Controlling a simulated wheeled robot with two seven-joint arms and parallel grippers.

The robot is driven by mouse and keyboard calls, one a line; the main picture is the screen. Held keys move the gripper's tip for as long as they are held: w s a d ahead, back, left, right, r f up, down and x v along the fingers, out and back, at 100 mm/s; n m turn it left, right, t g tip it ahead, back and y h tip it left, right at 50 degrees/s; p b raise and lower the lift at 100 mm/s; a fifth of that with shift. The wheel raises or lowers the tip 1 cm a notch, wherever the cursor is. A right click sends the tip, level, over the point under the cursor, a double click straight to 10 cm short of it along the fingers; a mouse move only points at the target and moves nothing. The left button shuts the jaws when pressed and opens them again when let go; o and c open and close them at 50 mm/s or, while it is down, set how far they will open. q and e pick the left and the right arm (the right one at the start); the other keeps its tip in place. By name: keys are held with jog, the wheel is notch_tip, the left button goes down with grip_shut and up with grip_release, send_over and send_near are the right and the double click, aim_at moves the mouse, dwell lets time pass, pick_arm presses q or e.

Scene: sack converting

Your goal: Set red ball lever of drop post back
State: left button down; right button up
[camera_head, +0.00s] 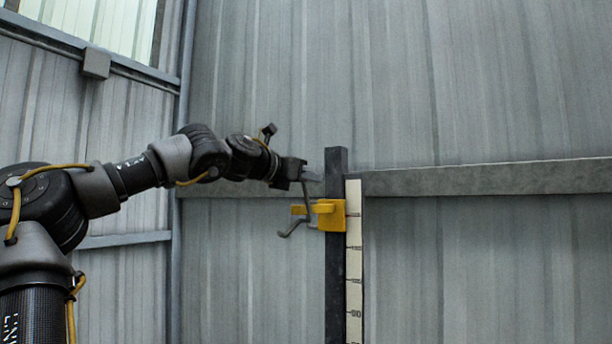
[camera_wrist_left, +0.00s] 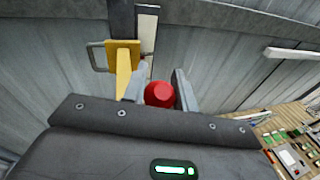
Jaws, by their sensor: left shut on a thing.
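The drop post (camera_head: 335,275) is a dark upright bar with a yellow bracket (camera_head: 334,216) near its top; the bracket also shows in the left wrist view (camera_wrist_left: 122,58). A grey bent hook or handle (camera_head: 290,230) sticks out to the left of the bracket. My left gripper (camera_head: 308,182) is just above and left of the bracket. In the left wrist view, the red ball (camera_wrist_left: 159,94) of the lever sits between the fingers, and the gripper is shut on it. The ball is hidden in the head view. My right gripper is in neither view.
A pale marked scale strip (camera_head: 354,265) runs down the post's right side. Behind is a corrugated metal wall (camera_head: 480,90) with a horizontal rail (camera_head: 490,178). In the left wrist view, a bench or board with several small items (camera_wrist_left: 292,140) lies at lower right.

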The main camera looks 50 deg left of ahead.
pick_arm(q)
jog(key=shift+w+a+f, duration=0.1)
jog(key=shift+f, duration=0.35)
dwell(0.3)
jog(key=c, duration=1.5)
grip_release()
jog(key=shift+o, duration=1)
jog(key=shift+w, duration=0.15)
jog(key=shift+o, duration=1)
jog(key=shift+w+a+f, duration=0.1)
jog(key=shift+w+a, duration=0.15)
jog(key=shift+w, duration=0.05)
jog(key=s+d+r+b, duration=0.1)
jog(key=s+b, duration=0.3)
jog(key=s, duration=0.6)
jog(key=shift+s+d+r+b, duration=0.25)
jog(key=shift+s+r+b, duration=0.05)
jog(key=shift+s, duration=0.05)
